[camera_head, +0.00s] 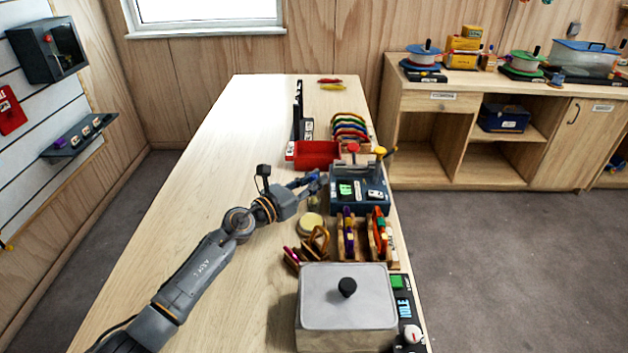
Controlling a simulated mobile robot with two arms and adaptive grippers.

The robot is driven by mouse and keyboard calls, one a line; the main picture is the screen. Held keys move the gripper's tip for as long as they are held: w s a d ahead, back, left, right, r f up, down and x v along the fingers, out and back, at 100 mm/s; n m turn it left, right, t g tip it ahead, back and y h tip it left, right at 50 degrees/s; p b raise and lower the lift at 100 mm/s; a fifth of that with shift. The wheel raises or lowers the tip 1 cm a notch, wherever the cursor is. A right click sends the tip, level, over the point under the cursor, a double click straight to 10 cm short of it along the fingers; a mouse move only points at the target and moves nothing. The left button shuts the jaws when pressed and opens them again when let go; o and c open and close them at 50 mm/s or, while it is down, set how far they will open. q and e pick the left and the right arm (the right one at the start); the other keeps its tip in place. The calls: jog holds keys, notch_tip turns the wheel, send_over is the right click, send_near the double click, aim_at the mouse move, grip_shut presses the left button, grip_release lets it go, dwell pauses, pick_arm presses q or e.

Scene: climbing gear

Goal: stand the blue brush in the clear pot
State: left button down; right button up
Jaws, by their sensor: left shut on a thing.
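My left gripper (313,182) reaches in from the left over the table, just left of a blue-grey device. It is shut on a small blue thing (314,175), which looks like the blue brush; the fingers hide much of it and its tilt is hard to tell. I cannot make out the clear pot for certain. A small olive-coloured thing (313,202) stands just below the gripper in the picture, too small to identify. My right gripper is not in view.
The blue-grey device (358,200), a red tray (316,154), wooden racks (350,246), a round pale-yellow thing (309,223) and a large lidded box (346,308) crowd the table's right side. The left side of the table (215,160) is clear.

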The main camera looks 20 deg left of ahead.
pick_arm(q)
jog(key=shift+f, duration=0.35)
jog(key=c, duration=1.3)
grip_release()
jog(key=shift+o, duration=0.2)
jog(key=v, duration=1.1)
jog(key=shift+s+a, duration=0.2)
jog(key=shift+s, duration=0.3)
jog(key=shift+a, duration=0.1)
